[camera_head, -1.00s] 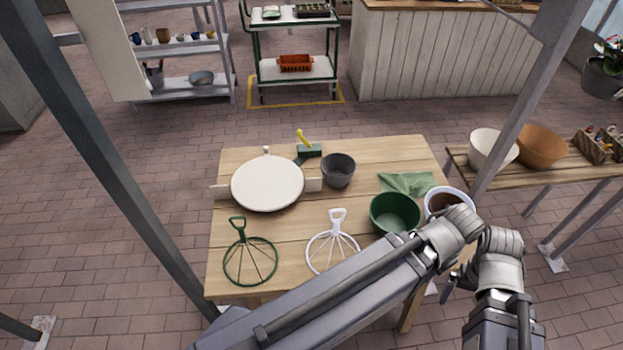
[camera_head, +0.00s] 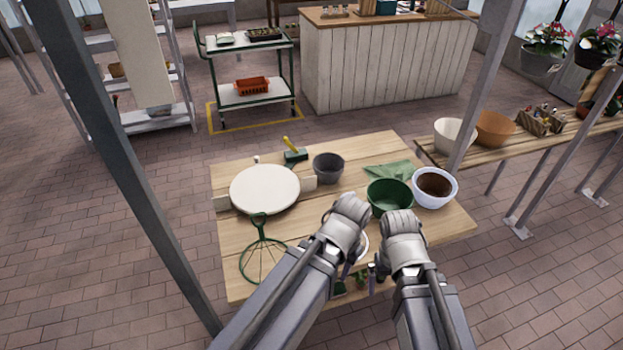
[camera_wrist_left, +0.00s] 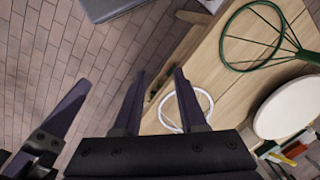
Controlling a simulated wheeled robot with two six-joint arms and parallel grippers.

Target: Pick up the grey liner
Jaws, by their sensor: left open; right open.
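The grey liner (camera_head: 328,168) is a dark grey round pot standing upright and open-topped near the back middle of the wooden table, right of a round cream board. In the head view, my right gripper (camera_head: 372,281) is over the front of the table, open and well short of the liner. My left gripper is mostly hidden by its own wrist in that view. In the left wrist view, my left gripper (camera_wrist_left: 158,88) is open and empty, its fingers apart above the table's edge near a white hoop (camera_wrist_left: 207,98). The liner does not show there.
The cream board (camera_head: 265,189), green wire hoop (camera_head: 262,262), green bowl (camera_head: 389,196), white pot with dark filling (camera_head: 435,188) and green cloth (camera_head: 388,171) share the table (camera_head: 455,222). A grey post stands at left.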

